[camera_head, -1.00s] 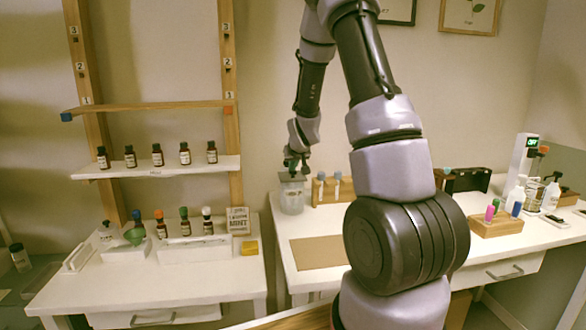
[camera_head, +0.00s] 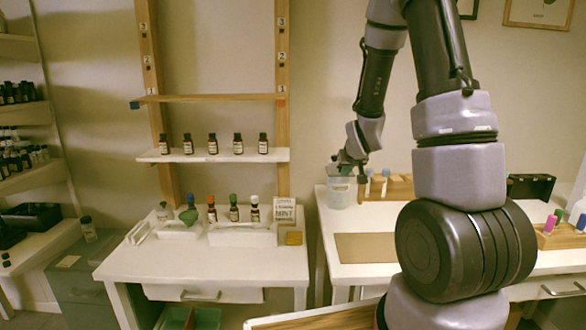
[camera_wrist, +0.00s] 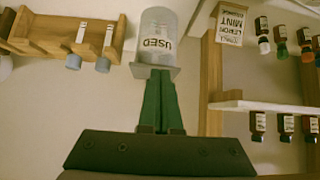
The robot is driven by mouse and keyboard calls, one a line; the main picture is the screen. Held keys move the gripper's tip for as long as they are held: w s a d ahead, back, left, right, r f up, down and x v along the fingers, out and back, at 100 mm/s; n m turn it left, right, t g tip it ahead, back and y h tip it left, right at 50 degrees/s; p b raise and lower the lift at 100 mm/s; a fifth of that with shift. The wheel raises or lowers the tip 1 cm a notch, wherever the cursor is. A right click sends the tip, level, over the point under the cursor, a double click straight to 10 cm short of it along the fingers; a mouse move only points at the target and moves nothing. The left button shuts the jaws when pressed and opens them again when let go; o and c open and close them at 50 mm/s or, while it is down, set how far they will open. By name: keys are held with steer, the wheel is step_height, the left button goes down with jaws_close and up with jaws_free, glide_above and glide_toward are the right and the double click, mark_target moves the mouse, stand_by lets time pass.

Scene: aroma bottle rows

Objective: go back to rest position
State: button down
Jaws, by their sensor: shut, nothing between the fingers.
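My gripper (camera_head: 348,166) hangs at the end of my arm just above a clear jar (camera_head: 341,192) on the right table. In the wrist view, its two green fingers (camera_wrist: 158,98) are together with nothing held between them. The wrist view is upside down and shows the jar (camera_wrist: 158,25) with a "USED" label and a grey plate-like top close to the fingertips. I cannot tell whether the fingertips touch it. My arm rises on the right side of the head view.
A wooden rack (camera_head: 398,187) with blue-topped sticks stands right of the jar. The left table (camera_head: 200,262) holds colour-capped bottles. Above it, a shelf (camera_head: 215,156) carries a row of dark bottles. A brown mat (camera_head: 366,247) lies bare on the right table.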

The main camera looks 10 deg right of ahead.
steer(key=s+a+r+m+g+y, duration=0.1)
steer(key=s+a+r, duration=0.1)
steer(key=s+r, duration=0.35)
steer(key=s+a+r+m, duration=0.1)
steer(key=s+a+r, duration=0.15)
steer(key=r, duration=0.65)
steer(key=s+a+r+y, duration=0.1)
steer(key=s+r, duration=0.3)
steer(key=s, duration=0.6)
steer(key=s+a+r+g+y, duration=0.1)
steer(key=s+a+r, duration=0.3)
steer(key=s, duration=0.5)
steer(key=shift+s+a+r+y, duration=0.25)
steer(key=shift+s+r+y, duration=0.05)
steer(key=shift+s+r, duration=0.15)
